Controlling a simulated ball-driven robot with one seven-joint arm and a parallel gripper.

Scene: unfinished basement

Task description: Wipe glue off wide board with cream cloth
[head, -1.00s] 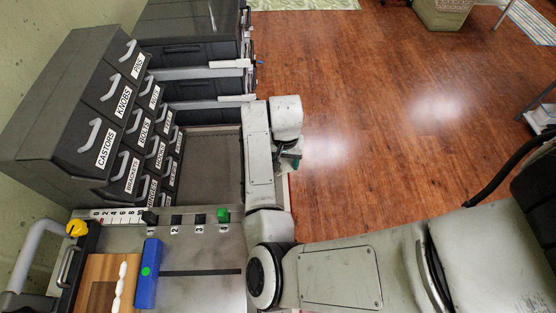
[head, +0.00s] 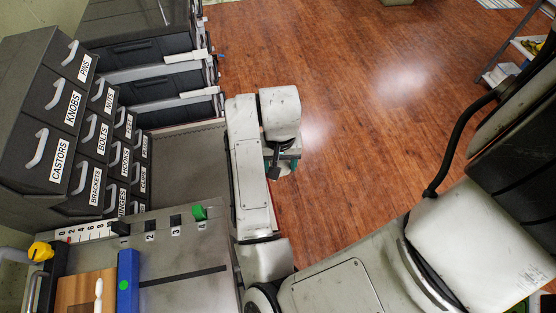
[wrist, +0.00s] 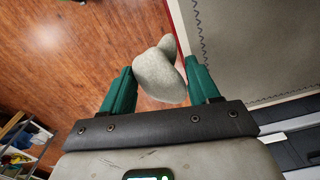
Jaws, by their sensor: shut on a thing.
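My gripper (wrist: 162,72) has two green fingers and is shut on the cream cloth (wrist: 160,75), a pale bunched lump between the fingers in the wrist view. In the head view my gripper (head: 284,160) hangs over the wooden floor, right of the bench; the cloth is hardly visible there. The wooden board (head: 72,291) lies at the lower left of the bench, its lower part cut off by the frame. A white glue streak (head: 98,296) runs along its right part. My gripper is well away from both.
A blue bar (head: 128,280) with a green dot lies along the board's right side. A yellow-knobbed clamp (head: 41,251) is at its left. Labelled drawers (head: 60,110) stand behind the bench. Floor at right is open.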

